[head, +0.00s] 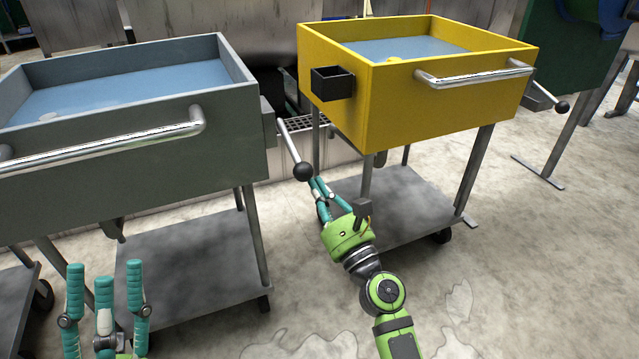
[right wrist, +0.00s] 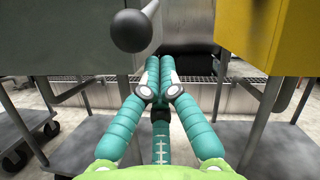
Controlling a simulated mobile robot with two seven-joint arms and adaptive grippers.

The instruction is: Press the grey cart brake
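The grey cart (head: 140,165) stands at the left with a chrome handle on its front. Its brake lever (head: 288,140) sticks out from the cart's right side, slanting down to a black ball knob (head: 303,171). My right gripper (head: 319,186) is just below and right of the knob, its fingers brought together with nothing between them. In the right wrist view, the knob (right wrist: 130,30) hangs above and left of the fingertips (right wrist: 160,68), apparently not touching. My left gripper (head: 105,275) has its fingers spread, empty, in front of the grey cart's lower shelf.
A yellow cart (head: 430,95) stands to the right, with a small black box (head: 332,84) on its left side and its own black-knobbed lever (head: 546,96) at its right. A gap separates the carts. Concrete floor is open at the lower right.

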